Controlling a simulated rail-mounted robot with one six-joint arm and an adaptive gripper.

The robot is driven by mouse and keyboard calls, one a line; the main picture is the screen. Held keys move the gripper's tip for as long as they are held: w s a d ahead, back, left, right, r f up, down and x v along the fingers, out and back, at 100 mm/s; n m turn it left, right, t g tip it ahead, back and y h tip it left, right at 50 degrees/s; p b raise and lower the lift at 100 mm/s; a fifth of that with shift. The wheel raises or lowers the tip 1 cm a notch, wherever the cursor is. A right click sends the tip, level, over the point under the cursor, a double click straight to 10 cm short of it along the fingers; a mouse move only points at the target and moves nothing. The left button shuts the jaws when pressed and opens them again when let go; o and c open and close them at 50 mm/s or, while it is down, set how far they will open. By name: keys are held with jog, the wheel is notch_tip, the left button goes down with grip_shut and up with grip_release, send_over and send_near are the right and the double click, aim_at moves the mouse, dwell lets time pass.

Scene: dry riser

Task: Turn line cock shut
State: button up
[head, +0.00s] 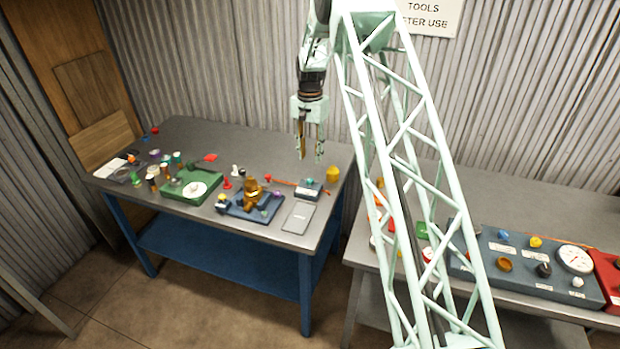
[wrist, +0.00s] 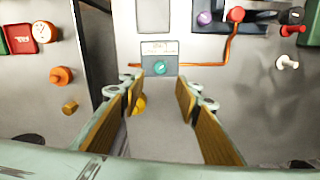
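A small blue-grey box with a teal knob (head: 309,183) stands near the right end of the left table. In the wrist view the teal knob (wrist: 160,67) sits on the box face below a pale label I cannot read. I take this knob for the line cock, but cannot confirm it. An orange-red pipe (wrist: 228,50) runs to the box. My gripper (head: 311,156) hangs above the table's right part, apart from the knob. In the wrist view its fingers (wrist: 159,92) are open and empty, with the knob ahead between and beyond the tips.
A yellow piece (head: 333,173) stands right of the box, partly hidden by a finger in the wrist view. A blue base with a brass fitting (head: 253,192), a green base with a dial (head: 193,189) and a grey plate (head: 298,217) lie nearby. A second bench (head: 540,213) stands right.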

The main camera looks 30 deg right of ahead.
aim_at(310, 179)
notch_tip(310, 179, down, 12)
jog(key=shift+r+p, duration=0.25)
jog(key=shift+p, duration=0.05)
dwell(0.3)
jog(key=c, duration=0.8)
